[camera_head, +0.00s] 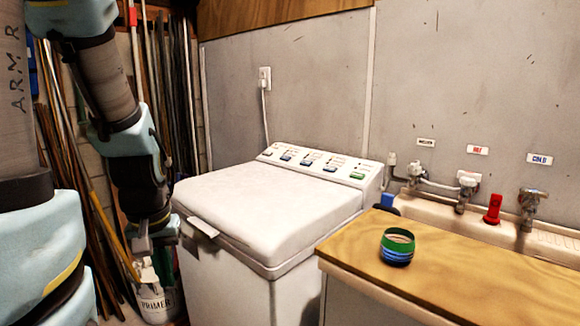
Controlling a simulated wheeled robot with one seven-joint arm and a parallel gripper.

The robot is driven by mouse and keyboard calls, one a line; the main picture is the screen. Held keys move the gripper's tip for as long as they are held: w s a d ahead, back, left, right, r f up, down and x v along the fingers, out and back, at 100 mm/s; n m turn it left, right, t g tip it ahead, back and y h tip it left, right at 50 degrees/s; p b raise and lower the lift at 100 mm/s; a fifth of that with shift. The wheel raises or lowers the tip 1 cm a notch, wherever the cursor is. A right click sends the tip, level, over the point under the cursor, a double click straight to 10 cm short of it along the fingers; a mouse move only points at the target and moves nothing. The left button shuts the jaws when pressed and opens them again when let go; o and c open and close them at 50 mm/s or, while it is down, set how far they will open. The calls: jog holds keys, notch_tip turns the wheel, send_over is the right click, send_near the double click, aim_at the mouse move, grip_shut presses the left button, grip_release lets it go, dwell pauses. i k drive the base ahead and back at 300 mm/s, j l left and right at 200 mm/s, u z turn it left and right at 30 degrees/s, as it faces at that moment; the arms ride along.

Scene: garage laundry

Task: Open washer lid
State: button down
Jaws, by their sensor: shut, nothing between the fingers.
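The white washer (235,285) stands in the middle of the head view. Its lid (265,200) lies flat and closed on top. A small pale handle tab (202,227) sticks out from the lid's front left edge. My gripper (147,272) hangs at the lower left, left of the washer and lower than the lid edge. It points down, is shut and empty, and is apart from the tab. Its fingertips are small in this view and show against the primer can.
A primer can (157,304) stands on the floor below my gripper. Long poles (160,70) lean behind my arm. A control panel (318,165) runs along the washer's back. A wooden counter (480,270) with a green-and-blue cup (397,248) stands at right, before taps (466,185).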

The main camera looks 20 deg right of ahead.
aim_at(271, 214)
jog(key=i+j+u, duration=0.1)
jog(key=u, duration=0.25)
jog(key=i+j+u, duration=0.1)
jog(key=u, duration=0.25)
jog(key=i+u, duration=0.2)
jog(key=u, duration=0.2)
